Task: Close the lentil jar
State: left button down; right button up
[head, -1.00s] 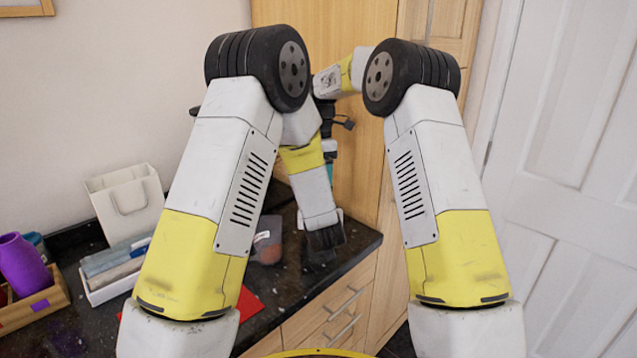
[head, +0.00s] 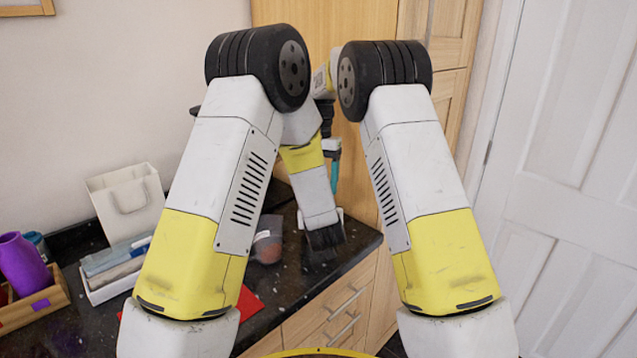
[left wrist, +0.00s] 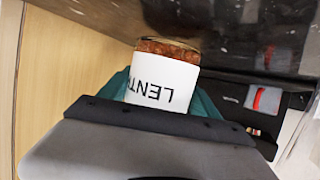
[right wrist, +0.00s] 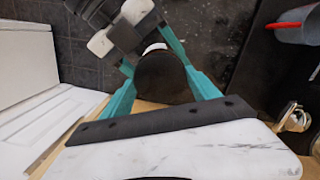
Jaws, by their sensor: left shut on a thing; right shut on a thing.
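The lentil jar (left wrist: 160,82), clear with red-brown lentils and a white label reading "LENT", is between the teal fingers of my left gripper (left wrist: 165,100), which is shut on it. The label reads upside down in the left wrist view, and the jar's mouth end is hidden. My right gripper (right wrist: 163,85) is shut on a dark round lid (right wrist: 163,78). A white edge shows just past the lid, close to my left gripper (right wrist: 125,30). I cannot tell whether lid and jar touch. The arms hide the jar in the head view.
The dark granite counter (head: 290,300) has a clear container (head: 267,240) beside my left arm. A white bag (head: 127,205), a tray (head: 112,282) and a wooden box with a purple vase (head: 24,262) stand at left. Wooden cabinets (head: 355,150) rise behind.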

jog(key=m, duration=1)
jog(key=o, duration=1.6)
notch_tip(320, 180, up, 12)
jog(key=w, duration=0.1)
jog(key=shift+w, duration=0.15)
jog(key=shift+d+f, duration=0.1)
pick_arm(q)
jog(key=shift+c, duration=0.2)
grip_release()
